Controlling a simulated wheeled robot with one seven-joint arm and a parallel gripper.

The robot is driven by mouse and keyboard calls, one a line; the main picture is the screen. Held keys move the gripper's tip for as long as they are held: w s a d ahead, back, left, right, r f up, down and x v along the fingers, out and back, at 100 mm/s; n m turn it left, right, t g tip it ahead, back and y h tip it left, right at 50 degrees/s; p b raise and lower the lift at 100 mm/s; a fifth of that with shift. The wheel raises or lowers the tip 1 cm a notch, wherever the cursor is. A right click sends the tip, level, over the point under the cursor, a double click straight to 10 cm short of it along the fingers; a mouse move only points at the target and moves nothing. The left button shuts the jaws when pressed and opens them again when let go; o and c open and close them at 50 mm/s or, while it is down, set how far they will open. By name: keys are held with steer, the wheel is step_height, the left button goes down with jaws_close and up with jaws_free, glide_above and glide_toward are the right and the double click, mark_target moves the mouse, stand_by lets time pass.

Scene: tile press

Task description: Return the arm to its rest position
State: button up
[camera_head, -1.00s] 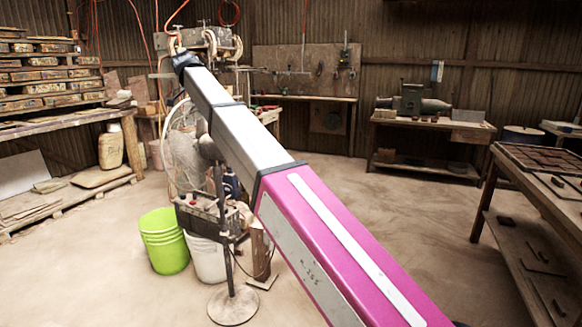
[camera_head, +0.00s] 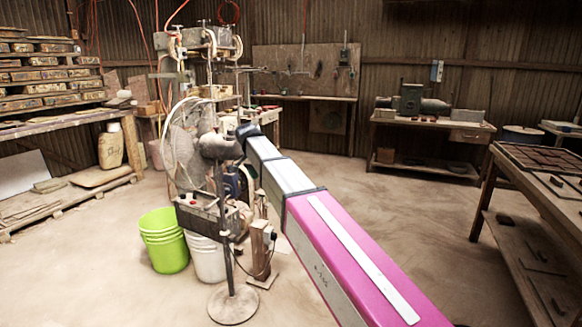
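My arm, a pink and silver telescoping boom, reaches from the bottom right up toward the middle left. A small black joint shows at its far end, in front of the standing fan (camera_head: 183,150). My gripper itself cannot be made out; it is beyond or hidden behind that end. No held object is visible.
A green bucket (camera_head: 163,241) and a white bucket (camera_head: 206,258) stand on the floor left of the arm. The fan's round base (camera_head: 233,304) is nearby. A workbench (camera_head: 505,190) stands at right, a machine bench (camera_head: 430,124) at back right. Shelving (camera_head: 50,75) fills the left. Central-right floor is clear.

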steer(key=s+d+f+n, duration=0.1)
steer(key=s+d+f, duration=0.2)
steer(key=d+f, duration=0.25)
steer(key=s+d+f+n+y, duration=0.1)
steer(key=s+d+f, duration=0.1)
steer(key=d+f, duration=0.4)
steer(key=s+d+f+n, duration=0.1)
steer(key=s+d+f, duration=0.2)
steer(key=d+f, duration=0.3)
steer(key=s+d+f+n+g+y, duration=0.1)
steer(key=s+d+f+n, duration=0.2)
steer(key=s+d+f, duration=1)
step_height(320, 180, down, 2)
steer(key=s, duration=0.2)
steer(key=shift+s+n+y, duration=0.3)
steer(key=shift+s+y, duration=0.1)
